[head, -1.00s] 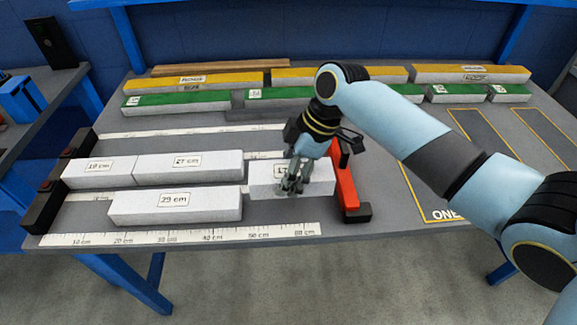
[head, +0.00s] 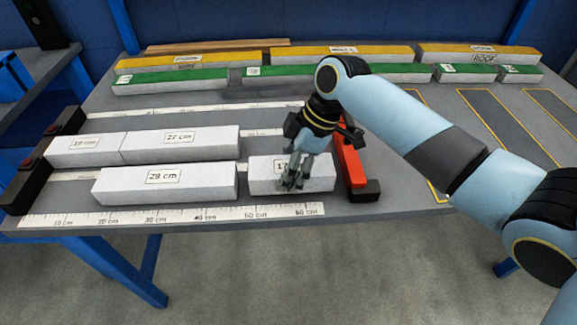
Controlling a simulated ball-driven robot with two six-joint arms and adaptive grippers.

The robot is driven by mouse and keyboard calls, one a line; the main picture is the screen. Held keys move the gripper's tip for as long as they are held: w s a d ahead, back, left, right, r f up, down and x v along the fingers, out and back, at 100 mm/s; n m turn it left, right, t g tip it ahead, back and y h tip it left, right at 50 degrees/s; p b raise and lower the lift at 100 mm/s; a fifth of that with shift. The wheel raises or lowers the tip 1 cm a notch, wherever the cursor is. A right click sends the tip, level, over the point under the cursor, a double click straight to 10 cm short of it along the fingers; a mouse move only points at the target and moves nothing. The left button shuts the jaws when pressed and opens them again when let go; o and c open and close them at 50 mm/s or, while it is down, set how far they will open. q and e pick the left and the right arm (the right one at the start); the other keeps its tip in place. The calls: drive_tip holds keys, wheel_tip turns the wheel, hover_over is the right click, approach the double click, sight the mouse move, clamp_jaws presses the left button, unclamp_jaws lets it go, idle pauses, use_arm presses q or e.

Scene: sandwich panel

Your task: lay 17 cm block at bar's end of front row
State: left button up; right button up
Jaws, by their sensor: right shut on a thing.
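The white 17 cm block (head: 318,178) is in the head view, right of the 29 cm block (head: 205,185) and roughly in line with it in the front row. A narrow gap shows between the two blocks. The red bar (head: 351,165) with a black foot stands just right of the 17 cm block, with a small gap visible. My right gripper (head: 293,181) comes from above and is shut on the 17 cm block, covering part of its label. Whether the block touches the table is hard to tell. My left gripper is not in view.
Behind the front row lie a short white block (head: 85,150) and the 27 cm block (head: 180,145). A ruler strip (head: 180,216) runs along the front edge. Green blocks (head: 170,82) and yellow blocks (head: 205,60) line the back. Outlined spaces on the right are empty.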

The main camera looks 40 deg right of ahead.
drive_tip(key=shift+f+b, duration=0.35)
drive_tip(key=shift+f, duration=0.25)
drive_tip(key=o, duration=1.3)
drive_tip(key=v, duration=1.2)
